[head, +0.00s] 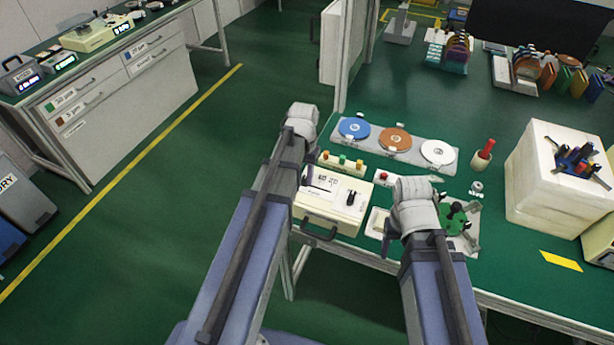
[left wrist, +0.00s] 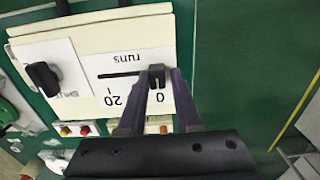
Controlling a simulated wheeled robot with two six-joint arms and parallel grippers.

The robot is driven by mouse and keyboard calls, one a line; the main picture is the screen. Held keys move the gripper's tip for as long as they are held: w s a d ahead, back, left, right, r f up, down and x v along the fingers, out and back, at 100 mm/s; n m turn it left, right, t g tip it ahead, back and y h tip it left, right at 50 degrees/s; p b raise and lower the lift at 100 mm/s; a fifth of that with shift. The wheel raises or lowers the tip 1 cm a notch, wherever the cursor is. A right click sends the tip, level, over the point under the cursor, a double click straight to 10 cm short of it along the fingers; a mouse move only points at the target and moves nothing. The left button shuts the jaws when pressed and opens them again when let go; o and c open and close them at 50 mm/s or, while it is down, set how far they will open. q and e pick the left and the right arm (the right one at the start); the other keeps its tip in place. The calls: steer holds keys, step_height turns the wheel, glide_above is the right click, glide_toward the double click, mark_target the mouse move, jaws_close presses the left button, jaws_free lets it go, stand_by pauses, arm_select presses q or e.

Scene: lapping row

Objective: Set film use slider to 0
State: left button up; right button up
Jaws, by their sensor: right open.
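The cream box (head: 325,210) stands at the table's front edge. In the left wrist view its white panel (left wrist: 130,60) appears upside down, with a slot marked "runs", "20" and "0". The black slider knob (left wrist: 157,76) is at the slot's right end there, beside the "0". My left gripper (left wrist: 160,78) has its two fingertips closed around this knob. In the head view my left arm hides most of the gripper and the knob. My right gripper (head: 390,236) is mostly hidden under its arm, over the table right of the box; it is open. I cannot read "film use".
A second black knob (left wrist: 43,78) is on the box; a black handle (head: 318,232) is on its front. Coloured buttons (head: 343,161), a tray of discs (head: 415,148), a green part (head: 452,218) and a white foam block (head: 560,175) stand nearby. Open floor lies left.

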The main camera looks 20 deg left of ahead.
mark_target(304, 178)
arm_select(q)
steer(key=o, duration=0.4)
steer(key=shift+a, duration=0.1)
steer(key=shift+r, duration=0.15)
step_height(304, 178, up, 8)
steer(key=p, duration=0.8)
steer(key=shift+f, duration=0.2)
steer(key=s+d+m+y, duration=0.1)
steer(key=s+d+m, duration=0.2)
steer(key=s+d, duration=1.1)
steer(key=d, duration=0.4)
steer(key=shift+s+d, duration=0.3)
steer(key=shift+s, duration=0.1)
